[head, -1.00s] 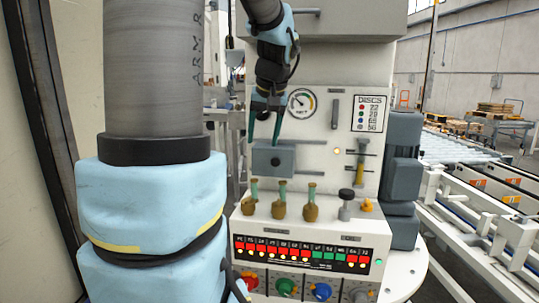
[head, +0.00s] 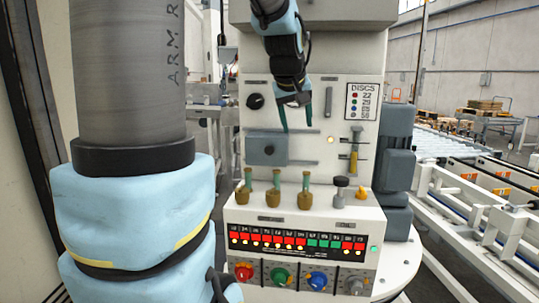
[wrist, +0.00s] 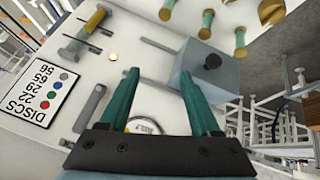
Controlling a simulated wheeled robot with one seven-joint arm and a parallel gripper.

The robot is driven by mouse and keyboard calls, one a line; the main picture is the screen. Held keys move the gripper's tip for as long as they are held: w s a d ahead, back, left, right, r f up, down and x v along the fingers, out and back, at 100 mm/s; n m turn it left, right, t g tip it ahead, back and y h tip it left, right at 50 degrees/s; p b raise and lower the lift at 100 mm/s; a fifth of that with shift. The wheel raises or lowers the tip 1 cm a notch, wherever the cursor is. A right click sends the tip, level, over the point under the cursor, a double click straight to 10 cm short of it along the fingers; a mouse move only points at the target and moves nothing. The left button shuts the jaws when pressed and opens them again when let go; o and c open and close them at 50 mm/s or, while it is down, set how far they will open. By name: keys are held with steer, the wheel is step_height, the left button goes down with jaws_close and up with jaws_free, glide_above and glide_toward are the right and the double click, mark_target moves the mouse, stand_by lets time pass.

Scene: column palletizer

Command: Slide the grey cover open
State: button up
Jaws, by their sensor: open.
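The grey cover (head: 258,147) is a flat block with a small dark knob (head: 269,149), at the left of the white machine's upright panel. A thin rail (head: 305,131) runs to its right. My gripper (head: 297,123) points down in front of the panel, above and right of the knob. In the wrist view, the cover (wrist: 208,82) and its knob (wrist: 212,62) lie at upper right, beyond the right fingertip. The green fingers of my gripper (wrist: 158,75) are apart with nothing between them. I cannot tell how far the fingers stand from the panel.
A round gauge (wrist: 145,125) is partly hidden behind my gripper. A black dial (head: 255,101) is above the cover. Several green-necked knobs (head: 276,190) stand on the ledge below. A slider with a yellow stem (head: 354,160) is at right.

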steer(key=w+d+f+n+t+h+b, duration=0.1)
steer(key=d+n+t+h+b, duration=0.15)
steer(key=d, duration=0.35)
steer(key=w+d+n+t+h+b, duration=0.1)
steer(key=d+n+t+b, duration=0.15)
steer(key=d, duration=0.35)
steer(key=n+t+y+b, duration=0.4)
steer(key=n+y+b, duration=0.3)
steer(key=n+y, duration=0.9)
glide_toward(270, 149)
steer(key=shift+n+h, duration=0.5)
steer(key=shift+h, duration=0.35)
steer(key=x, duration=0.4)
steer(key=p+x, duration=0.1)
steer(key=x, duration=0.3)
steer(key=shift+w+a+r+p, duration=0.1)
steer(key=shift+a+r+p, duration=0.15)
steer(key=shift+a, duration=0.3)
steer(key=shift+c, duration=0.4)
steer(key=c, duration=0.9)
jaws_close()
steer(key=shift+r, duration=0.15)
